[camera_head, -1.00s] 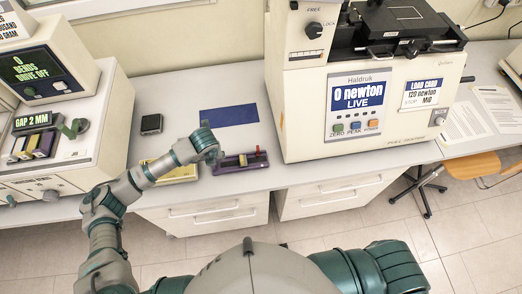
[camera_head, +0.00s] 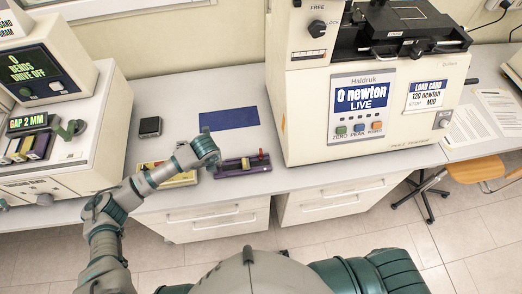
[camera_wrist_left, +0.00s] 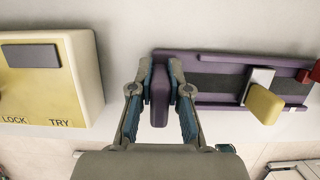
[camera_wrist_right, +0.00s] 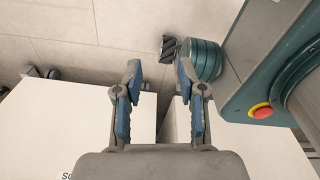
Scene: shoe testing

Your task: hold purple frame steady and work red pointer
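The purple frame (camera_head: 232,173) lies on the bench near its front edge. In the left wrist view the frame (camera_wrist_left: 205,57) has a dark strip, a grey slider plate (camera_wrist_left: 258,86) and a yellow block (camera_wrist_left: 265,104). The red pointer (camera_head: 261,155) stands at the frame's right end; only part of it (camera_wrist_left: 314,72) shows at the left wrist view's right edge. My left gripper (camera_wrist_left: 160,65) is shut on the purple upright tab at the frame's left end. My right gripper (camera_wrist_right: 159,68) is open and empty, away from the frame, over the floor side.
A yellow LOCK/TRY box (camera_wrist_left: 50,80) is left of the frame. A blue mat (camera_head: 229,118) and small dark block (camera_head: 150,126) lie behind. The large Haldruk machine (camera_head: 305,95) reads 0 newton and stands close right. Another machine (camera_head: 90,130) is left.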

